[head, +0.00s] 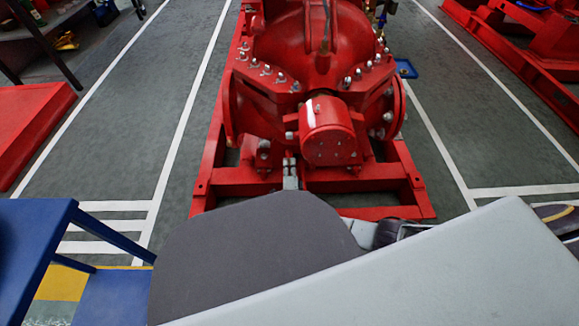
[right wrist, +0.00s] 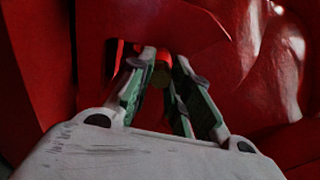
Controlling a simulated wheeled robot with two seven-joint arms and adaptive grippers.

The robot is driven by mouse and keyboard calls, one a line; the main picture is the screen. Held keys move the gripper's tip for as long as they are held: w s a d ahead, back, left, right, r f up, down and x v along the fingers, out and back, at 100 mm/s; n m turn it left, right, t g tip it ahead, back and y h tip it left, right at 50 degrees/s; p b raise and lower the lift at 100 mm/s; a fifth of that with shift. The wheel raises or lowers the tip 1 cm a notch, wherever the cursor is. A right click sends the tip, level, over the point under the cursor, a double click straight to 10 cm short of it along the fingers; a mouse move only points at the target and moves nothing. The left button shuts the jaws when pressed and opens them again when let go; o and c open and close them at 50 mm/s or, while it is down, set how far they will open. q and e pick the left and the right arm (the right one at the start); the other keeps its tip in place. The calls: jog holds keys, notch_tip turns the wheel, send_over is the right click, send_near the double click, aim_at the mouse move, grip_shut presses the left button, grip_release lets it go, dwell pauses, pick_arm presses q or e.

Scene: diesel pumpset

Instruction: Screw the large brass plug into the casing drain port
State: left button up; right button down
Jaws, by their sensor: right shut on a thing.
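The red pump casing (head: 318,50) stands in the middle of the head view. My right gripper (right wrist: 160,78) is shut on a small, dark brass-coloured thing (right wrist: 160,76), which looks like the large brass plug, close against red metal in the right wrist view. The picture is dim there, and I cannot tell whether the plug touches the casing or sits in a port. The drain port cannot be made out. In the head view only part of my right gripper (head: 388,232) shows behind my own arm, low in front of the pump; its fingertips are hidden. My left gripper is not in view.
The red base frame (head: 412,185) surrounds the pump's foot. A blue table (head: 38,235) stands at the lower left and a red platform (head: 28,125) at the left. Another red machine (head: 535,45) is at the upper right. Grey floor is free on both sides of the pump.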

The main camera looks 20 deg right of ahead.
dwell(0.8)
jog(key=shift+m, duration=12)
jog(key=shift+w+m, duration=0.1)
jog(key=shift+m, duration=5.9)
